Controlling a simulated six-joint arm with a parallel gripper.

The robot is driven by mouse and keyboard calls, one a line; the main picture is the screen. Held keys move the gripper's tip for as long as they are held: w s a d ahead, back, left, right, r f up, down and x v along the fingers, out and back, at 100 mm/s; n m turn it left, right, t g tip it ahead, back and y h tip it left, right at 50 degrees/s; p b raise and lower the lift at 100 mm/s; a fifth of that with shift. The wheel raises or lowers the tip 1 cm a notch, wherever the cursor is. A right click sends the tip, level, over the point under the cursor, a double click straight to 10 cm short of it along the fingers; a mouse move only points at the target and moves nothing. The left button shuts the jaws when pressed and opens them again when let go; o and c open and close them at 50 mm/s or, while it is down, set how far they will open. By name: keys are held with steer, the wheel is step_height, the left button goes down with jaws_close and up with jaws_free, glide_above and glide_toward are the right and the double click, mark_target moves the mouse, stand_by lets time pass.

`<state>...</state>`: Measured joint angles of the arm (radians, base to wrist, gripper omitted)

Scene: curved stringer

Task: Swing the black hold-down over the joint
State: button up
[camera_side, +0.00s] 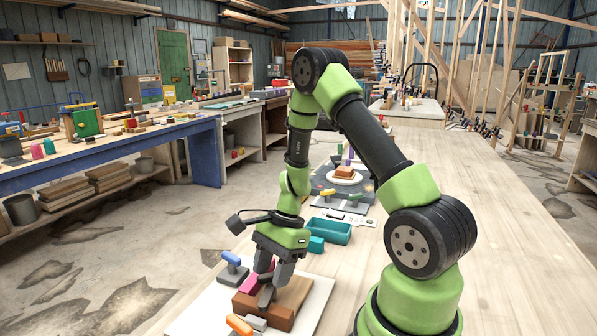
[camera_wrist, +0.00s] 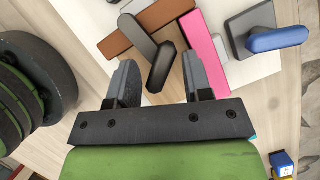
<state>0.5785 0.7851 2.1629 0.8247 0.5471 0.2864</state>
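The black hold-down (camera_wrist: 160,68) is a dark bar on a grey arm; in the wrist view its dark end lies between my fingers. In the side view the hold-down (camera_side: 266,297) sits low over the brown wooden work (camera_side: 290,298). My gripper (camera_wrist: 158,60) is open, with a finger on each side of the dark end and gaps visible. In the side view my gripper (camera_side: 273,272) points down just above the hold-down. A brown strip (camera_wrist: 150,26) and a pink strip (camera_wrist: 204,52) lie at an angle to each other. Whether the fingers touch the hold-down cannot be told.
A blue-handled clamp (camera_wrist: 277,40) on a grey base stands right of the pink strip. An orange-handled clamp (camera_side: 239,324) is at the near edge of the white board (camera_side: 314,309). A teal tray (camera_side: 330,231) stands behind. The right of the bench is clear.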

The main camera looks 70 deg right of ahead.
steer(key=n+g, duration=0.1)
steer(key=n, duration=0.2)
steer(key=n+g, duration=0.1)
steer(key=n, duration=0.3)
steer(key=shift+w+g, duration=0.15)
steer(key=shift+g, duration=0.15)
steer(key=n+g, duration=0.1)
steer(key=n, duration=0.2)
steer(key=n+g+h, duration=0.1)
steer(key=n, duration=0.2)
steer(key=shift+w+a, duration=0.1)
step_height(320, 180, up, 14)
steer(key=w+n+t+h, duration=0.1)
steer(key=w, duration=0.1)
steer(key=s+a+r+n+t, duration=0.4)
steer(key=s+a+r+t, duration=0.5)
steer(key=s, duration=0.3)
steer(key=shift+s+a+r, duration=0.15)
steer(key=shift+a+r, duration=0.5)
steer(key=shift+a, duration=0.25)
